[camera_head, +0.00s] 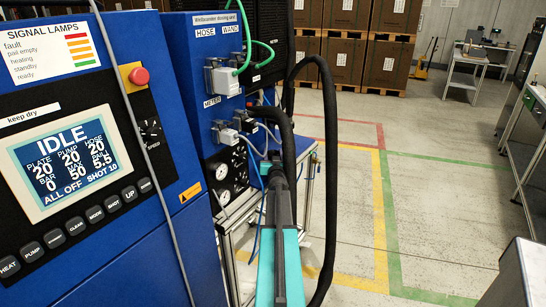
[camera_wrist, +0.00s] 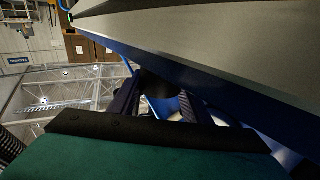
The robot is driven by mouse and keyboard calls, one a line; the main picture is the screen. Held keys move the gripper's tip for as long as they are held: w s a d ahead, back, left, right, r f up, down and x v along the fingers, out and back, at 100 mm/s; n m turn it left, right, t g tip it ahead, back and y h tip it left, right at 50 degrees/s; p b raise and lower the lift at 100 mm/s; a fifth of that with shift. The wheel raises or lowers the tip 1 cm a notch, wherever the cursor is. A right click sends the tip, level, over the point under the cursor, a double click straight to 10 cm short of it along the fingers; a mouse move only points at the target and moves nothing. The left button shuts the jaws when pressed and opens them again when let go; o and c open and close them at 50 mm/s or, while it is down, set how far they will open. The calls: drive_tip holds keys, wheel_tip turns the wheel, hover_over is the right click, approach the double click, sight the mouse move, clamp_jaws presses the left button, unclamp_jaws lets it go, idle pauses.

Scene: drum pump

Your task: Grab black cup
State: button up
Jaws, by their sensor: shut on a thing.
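My gripper (camera_wrist: 157,108) shows in the wrist view with its two dark ribbed fingers on either side of a dark rounded thing (camera_wrist: 157,86). The fingers are shut on it. It looks like the black cup, but only a small shadowed part shows. In the head view my teal and black arm reaches up beside the blue machine (camera_head: 182,160). The fingertips and the cup cannot be made out there.
Stacked boxes (camera_head: 345,60) stand behind. Clear floor (camera_head: 440,220) lies to the right, with a bench (camera_head: 535,150) at the edge.

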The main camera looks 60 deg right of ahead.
drive_tip(key=shift+r, duration=0.65)
wheel_tip(320, 180, up, 2)
drive_tip(key=shift+r+p, duration=0.15)
drive_tip(key=shift+p, duration=0.3)
drive_tip(key=s+a+r+p, duration=0.1)
drive_tip(key=s+a+p, duration=0.1)
drive_tip(key=s+a, duration=0.7)
drive_tip(key=shift+s+a, duration=0.3)
drive_tip(key=shift+s, duration=1.6)
